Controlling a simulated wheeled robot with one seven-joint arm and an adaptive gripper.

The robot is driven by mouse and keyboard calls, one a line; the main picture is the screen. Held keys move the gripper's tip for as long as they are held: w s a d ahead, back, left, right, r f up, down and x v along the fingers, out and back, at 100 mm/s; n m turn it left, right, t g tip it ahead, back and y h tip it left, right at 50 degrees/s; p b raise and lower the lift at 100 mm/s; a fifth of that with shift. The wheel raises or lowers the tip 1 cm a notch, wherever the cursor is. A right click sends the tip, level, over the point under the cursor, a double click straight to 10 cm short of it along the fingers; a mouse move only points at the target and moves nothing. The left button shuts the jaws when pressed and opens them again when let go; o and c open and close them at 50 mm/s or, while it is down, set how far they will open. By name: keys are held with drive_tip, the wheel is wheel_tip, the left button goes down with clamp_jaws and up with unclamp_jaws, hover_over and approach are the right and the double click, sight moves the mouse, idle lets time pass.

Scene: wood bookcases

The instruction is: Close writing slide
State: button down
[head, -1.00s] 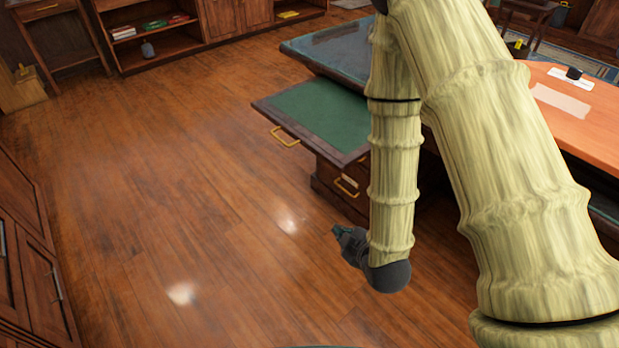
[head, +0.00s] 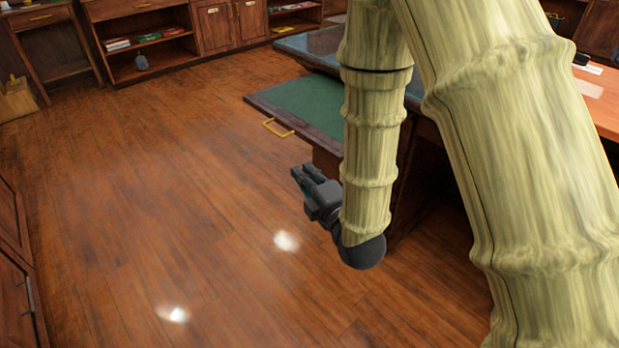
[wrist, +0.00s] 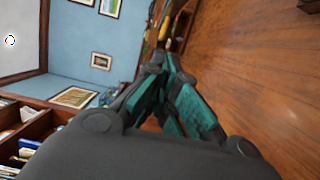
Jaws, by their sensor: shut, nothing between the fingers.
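The writing slide (head: 302,104) is a green-topped board with a dark wood edge. It sticks out to the left from under the desk top (head: 318,46). A brass pull (head: 277,128) is on its front edge. My arm hides the slide's right part in the head view. My gripper (head: 298,175) is dark grey, below and a little right of the brass pull, apart from it. Its teal-padded fingers show in the wrist view (wrist: 172,75), with their tips together and nothing held.
Open wood floor (head: 170,210) lies left of the desk. Bookcases and cabinets (head: 212,28) line the back, and another cabinet (head: 15,270) stands at the left edge. An orange-brown table top (head: 600,108) is at the right.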

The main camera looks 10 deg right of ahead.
drive_tip(key=w+b, duration=0.1)
drive_tip(key=w, duration=0.7)
drive_tip(key=shift+w+d+b, duration=0.3)
drive_tip(key=shift+d+b, duration=0.05)
drive_tip(key=shift+d, duration=0.1)
